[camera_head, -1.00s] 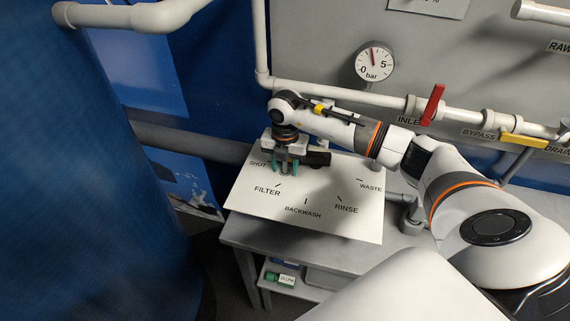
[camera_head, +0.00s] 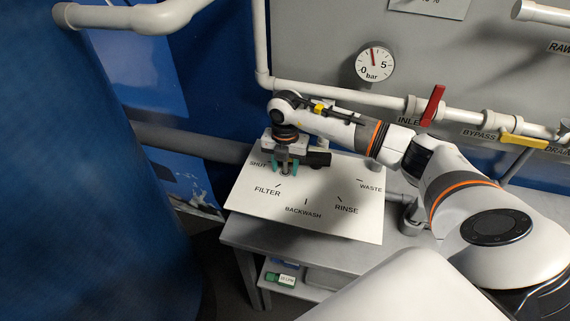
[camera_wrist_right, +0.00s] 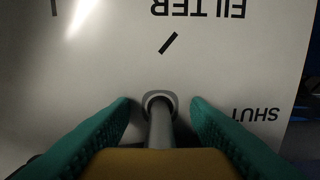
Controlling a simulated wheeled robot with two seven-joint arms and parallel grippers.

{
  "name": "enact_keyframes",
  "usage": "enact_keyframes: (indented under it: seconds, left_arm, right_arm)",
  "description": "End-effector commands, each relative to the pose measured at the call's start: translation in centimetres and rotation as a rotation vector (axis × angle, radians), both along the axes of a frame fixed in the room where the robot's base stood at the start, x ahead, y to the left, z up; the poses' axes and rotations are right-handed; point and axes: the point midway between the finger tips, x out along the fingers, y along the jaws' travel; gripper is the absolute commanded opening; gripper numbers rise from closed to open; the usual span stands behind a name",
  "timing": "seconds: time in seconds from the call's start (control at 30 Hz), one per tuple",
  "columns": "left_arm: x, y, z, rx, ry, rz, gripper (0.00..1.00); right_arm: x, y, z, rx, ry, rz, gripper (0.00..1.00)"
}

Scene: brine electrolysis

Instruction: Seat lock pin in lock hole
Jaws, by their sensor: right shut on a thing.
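My right gripper (camera_head: 285,170) points down over the upper left part of the white label plate (camera_head: 330,228), close to the SHUT and FILTER marks. In the right wrist view its teal fingers (camera_wrist_right: 160,108) stand either side of the grey lock pin (camera_wrist_right: 160,130), with a yellow-brown block across the pin's near end. The gripper is shut on the pin. The pin's far end meets the grey-rimmed lock hole (camera_wrist_right: 160,97) in the plate. How deep it sits in the hole I cannot tell. My left gripper is not in view.
A large blue tank (camera_head: 80,170) fills the left side. White pipes run behind, with a red valve handle (camera_head: 432,105), a yellow valve handle (camera_head: 524,141) and a pressure gauge (camera_head: 374,63). The plate lies over a grey table (camera_head: 270,241); its right half is clear.

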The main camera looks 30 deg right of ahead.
Motion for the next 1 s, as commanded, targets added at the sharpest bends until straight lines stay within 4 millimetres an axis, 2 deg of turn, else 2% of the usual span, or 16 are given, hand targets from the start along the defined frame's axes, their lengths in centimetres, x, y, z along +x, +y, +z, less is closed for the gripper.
enact_keyframes:
  seconds: [0.73, 0.77, 0.8, 0.9, 1.0]
  left_arm:
    - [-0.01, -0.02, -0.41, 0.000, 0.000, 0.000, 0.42]
    - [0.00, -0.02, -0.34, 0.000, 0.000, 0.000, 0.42]
    - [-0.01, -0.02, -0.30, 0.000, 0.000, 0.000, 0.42]
    - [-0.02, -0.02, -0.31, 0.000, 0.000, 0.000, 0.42]
    - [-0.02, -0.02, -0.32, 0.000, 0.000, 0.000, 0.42]
  right_arm:
    - [0.00, 0.04, -0.56, 0.000, 0.000, 0.000, 0.20]
    - [0.00, 0.04, -0.50, 0.000, 0.000, 0.000, 0.46]
    - [-0.02, 0.04, -0.48, 0.000, 0.000, 0.000, 0.53]
    - [-0.09, 0.03, -0.57, -0.001, 0.003, 0.000, 0.68]
    - [-0.15, -0.01, -0.65, -0.002, 0.005, 0.000, 0.68]
